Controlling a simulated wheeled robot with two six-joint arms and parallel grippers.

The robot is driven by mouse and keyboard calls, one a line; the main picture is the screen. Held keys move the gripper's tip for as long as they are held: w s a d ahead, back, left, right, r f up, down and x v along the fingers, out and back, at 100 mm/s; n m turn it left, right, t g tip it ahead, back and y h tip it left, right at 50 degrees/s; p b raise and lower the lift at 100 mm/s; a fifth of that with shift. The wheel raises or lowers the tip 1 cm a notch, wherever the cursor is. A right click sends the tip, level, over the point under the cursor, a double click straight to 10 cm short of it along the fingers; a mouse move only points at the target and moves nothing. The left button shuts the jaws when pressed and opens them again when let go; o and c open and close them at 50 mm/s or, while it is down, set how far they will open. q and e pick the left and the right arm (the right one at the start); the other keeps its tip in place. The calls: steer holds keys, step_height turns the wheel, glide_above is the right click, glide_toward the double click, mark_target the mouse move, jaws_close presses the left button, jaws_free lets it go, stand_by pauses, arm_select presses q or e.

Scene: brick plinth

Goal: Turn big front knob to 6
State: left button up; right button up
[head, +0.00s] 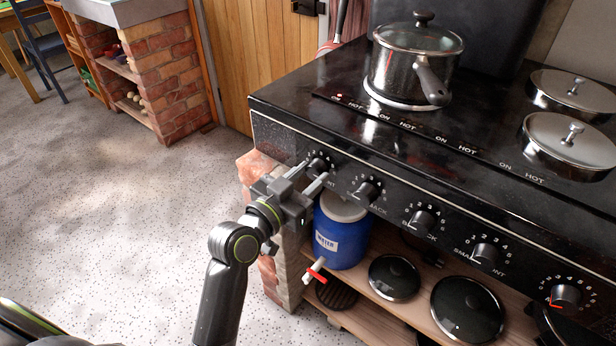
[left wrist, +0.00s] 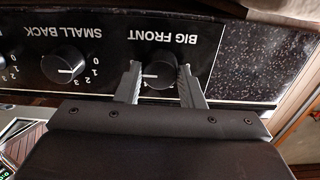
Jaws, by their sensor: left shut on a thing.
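The big front knob (head: 318,163) is the leftmost black knob on the stove's front panel. In the left wrist view the knob (left wrist: 160,76) sits under the upside-down label BIG FRONT, with its white pointer line toward the left of the picture. My left gripper (head: 315,174) reaches it from the front, and its two fingers (left wrist: 160,82) are closed on either side of the knob. The fingers cover part of the dial's numbers, so the exact setting cannot be read. My right gripper is not in view.
The small back knob (left wrist: 65,64) is beside it. A lidded pot (head: 415,62) stands on the stove top (head: 300,95); two metal covers (head: 572,143) lie at right. A blue barrel (head: 340,238) with a red tap and lidded pans (head: 467,309) are below. The floor at left is open.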

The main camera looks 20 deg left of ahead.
arm_select(q)
steer(key=shift+f, duration=0.1)
steer(key=o, duration=1)
steer(key=p+v, duration=0.1)
steer(key=v, duration=1.6)
steer(key=shift+s+p, duration=0.2)
steer(key=shift+p, duration=0.15)
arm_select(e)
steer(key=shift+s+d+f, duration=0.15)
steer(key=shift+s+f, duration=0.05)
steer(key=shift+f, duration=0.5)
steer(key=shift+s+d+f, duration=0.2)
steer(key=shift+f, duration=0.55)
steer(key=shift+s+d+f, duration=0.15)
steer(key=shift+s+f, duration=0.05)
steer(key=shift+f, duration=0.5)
arm_select(q)
steer(key=shift+a, duration=0.1)
